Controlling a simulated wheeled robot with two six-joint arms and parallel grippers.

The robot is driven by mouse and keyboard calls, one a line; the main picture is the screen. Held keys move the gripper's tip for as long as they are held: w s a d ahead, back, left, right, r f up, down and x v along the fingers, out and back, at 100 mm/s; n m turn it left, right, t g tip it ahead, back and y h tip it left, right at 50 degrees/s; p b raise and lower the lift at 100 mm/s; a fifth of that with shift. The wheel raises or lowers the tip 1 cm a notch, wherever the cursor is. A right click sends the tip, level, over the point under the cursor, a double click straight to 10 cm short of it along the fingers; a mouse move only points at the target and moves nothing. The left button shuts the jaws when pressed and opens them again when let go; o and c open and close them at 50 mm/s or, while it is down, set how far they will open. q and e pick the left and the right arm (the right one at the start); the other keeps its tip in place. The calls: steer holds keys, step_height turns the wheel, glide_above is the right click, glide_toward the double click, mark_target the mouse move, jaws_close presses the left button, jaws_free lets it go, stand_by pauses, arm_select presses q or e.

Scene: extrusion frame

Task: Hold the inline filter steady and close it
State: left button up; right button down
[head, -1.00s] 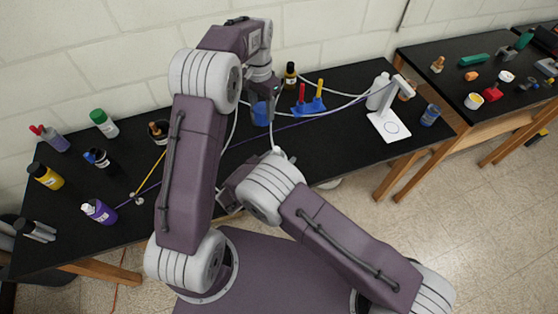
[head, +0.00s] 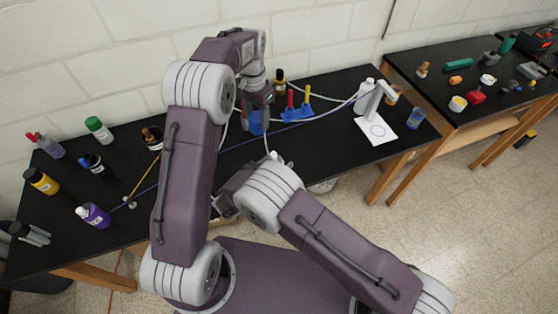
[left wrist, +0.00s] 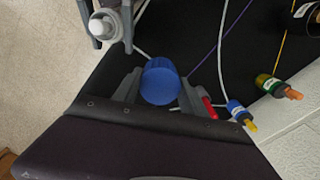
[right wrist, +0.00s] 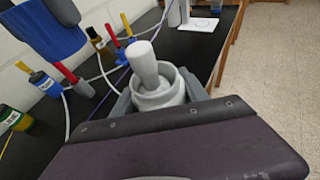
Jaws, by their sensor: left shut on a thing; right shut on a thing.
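My left gripper (head: 256,112) is shut on a blue cup-like part (left wrist: 160,82), held above the table. This blue part also shows in the head view (head: 256,125) and at the upper left of the right wrist view (right wrist: 42,30). My right gripper (right wrist: 160,98) is shut on a pale grey round part (right wrist: 150,92) with a thick stem standing up from it. This grey part shows at the upper left of the left wrist view (left wrist: 103,25). The blue and grey parts look like two pieces of the filter and are apart. My forearms hide much of the right gripper in the head view.
A blue holder (head: 298,114) with red and yellow handles stands near the left gripper, beside a dark bottle (head: 279,82). A white stand (head: 376,130) is to the right. Several bottles stand at the left. Thin white and purple lines cross the black table (head: 330,140).

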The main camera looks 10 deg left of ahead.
mark_target(252, 130)
arm_select(q)
steer(key=shift+a, duration=0.1)
arm_select(e)
steer(key=shift+w, duration=0.1)
